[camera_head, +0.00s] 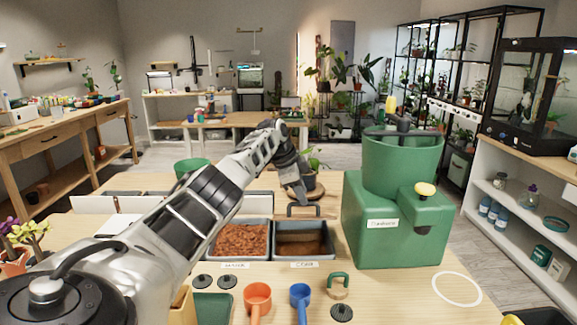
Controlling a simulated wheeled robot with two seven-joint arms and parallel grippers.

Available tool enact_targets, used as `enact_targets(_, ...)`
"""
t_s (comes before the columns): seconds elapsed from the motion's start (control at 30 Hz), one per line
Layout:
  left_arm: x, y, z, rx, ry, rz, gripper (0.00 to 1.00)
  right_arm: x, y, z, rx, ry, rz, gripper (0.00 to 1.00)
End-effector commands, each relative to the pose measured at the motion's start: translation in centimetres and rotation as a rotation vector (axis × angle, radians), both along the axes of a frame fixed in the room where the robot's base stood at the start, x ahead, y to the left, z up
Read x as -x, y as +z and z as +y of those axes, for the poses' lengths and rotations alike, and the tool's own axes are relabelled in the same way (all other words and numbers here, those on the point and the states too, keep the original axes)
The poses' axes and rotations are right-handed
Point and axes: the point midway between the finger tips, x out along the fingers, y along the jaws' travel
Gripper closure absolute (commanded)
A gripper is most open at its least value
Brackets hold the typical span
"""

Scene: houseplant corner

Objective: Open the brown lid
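Two grey bins stand side by side on the wooden table. The left bin (213,252) holds reddish-brown chunks. The right bin (330,252) shows a smooth, dark brown surface inside its rim; I cannot tell if this brown surface (303,241) is a lid or contents. A dark handle (303,207) stands up at the right bin's back edge. My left arm reaches across from the lower left. Its gripper (301,194) points down just above and behind this handle, near a small potted plant. Its fingers are too small and dark to judge, as is any contact. My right gripper is out of view.
A large green machine (392,225) with a round hopper stands close right of the bins. An orange scoop (257,300), a blue scoop (300,300) and black discs lie in front. A white ring (457,289) marks clear table at right.

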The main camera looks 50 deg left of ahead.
Motion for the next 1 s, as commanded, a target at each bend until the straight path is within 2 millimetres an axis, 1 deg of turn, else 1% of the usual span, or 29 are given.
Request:
enact_targets(0.03, 0.4, 0.9, 0.2, -0.003, 0.0, -0.001, 0.67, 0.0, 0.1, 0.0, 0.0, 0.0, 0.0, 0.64)
enact_targets(0.07, 0.7, 1.3, 0.2, -0.006, -0.001, -0.001, 0.67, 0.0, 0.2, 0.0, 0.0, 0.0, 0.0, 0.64)
enact_targets(0.4, 4.0, 8.8, 1.0, -0.005, 0.002, -0.003, 0.67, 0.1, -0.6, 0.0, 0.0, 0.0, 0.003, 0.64)
enact_targets(0.5, 4.8, 10.6, 1.1, -0.004, 0.001, -0.003, 0.67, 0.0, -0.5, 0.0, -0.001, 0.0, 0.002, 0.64)
enact_targets(0.6, 5.4, 12.0, 1.2, -0.004, 0.001, -0.002, 0.67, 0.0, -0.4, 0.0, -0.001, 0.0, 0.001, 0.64)
enact_targets(0.77, 5.9, 13.0, 1.3, -0.004, 0.001, 0.0, 0.67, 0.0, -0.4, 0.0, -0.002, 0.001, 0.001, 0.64)
enact_targets(1.0, 6.0, 13.1, 1.4, -0.004, 0.001, 0.002, 0.67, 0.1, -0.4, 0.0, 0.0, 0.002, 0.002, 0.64)
